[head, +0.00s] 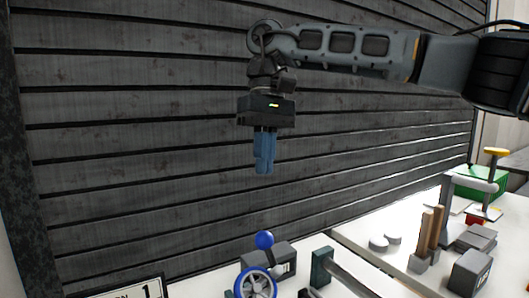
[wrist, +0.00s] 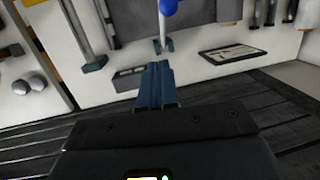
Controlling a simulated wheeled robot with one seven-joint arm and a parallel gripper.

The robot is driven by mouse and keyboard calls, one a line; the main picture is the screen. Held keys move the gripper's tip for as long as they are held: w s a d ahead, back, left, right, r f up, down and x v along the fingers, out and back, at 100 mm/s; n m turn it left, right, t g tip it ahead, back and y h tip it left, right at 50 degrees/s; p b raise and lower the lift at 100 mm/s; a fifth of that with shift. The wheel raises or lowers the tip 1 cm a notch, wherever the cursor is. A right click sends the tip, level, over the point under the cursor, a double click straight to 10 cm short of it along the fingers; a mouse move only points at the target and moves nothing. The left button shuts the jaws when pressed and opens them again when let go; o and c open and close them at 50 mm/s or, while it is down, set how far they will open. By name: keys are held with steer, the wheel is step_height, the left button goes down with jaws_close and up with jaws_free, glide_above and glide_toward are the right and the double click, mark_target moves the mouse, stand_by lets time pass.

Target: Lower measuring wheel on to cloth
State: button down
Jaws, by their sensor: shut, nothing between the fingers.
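My gripper (head: 264,172) hangs pointing down in the head view, its blue fingers together and empty. The measuring wheel (head: 257,284), with a blue rim and pale spokes, is low in the head view, cut by the bottom edge. A blue ball knob (head: 264,239) stands just above it, below my gripper and well apart from it. In the wrist view my closed fingers (wrist: 157,75) show in the middle, and the blue knob (wrist: 168,7) sits on a pale lever at the top edge. I cannot clearly make out the cloth.
A large dark grey slatted surface (head: 150,130) fills the background. A grey box (head: 283,262) stands beside the wheel. To the right, a white bench (head: 405,222) holds wooden-handled tools (head: 432,228), grey blocks (head: 470,270) and a green bin (head: 487,180). A numbered sign (head: 125,290) is lower left.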

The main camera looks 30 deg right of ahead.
steer(key=s+a+f, duration=0.2)
steer(key=s+f, duration=0.2)
steer(key=f, duration=0.3)
steer(key=shift+s+a+f+p, duration=0.15)
steer(key=shift+a+f+p, duration=0.15)
steer(key=shift+p, duration=0.1)
steer(key=shift+d+f, duration=0.1)
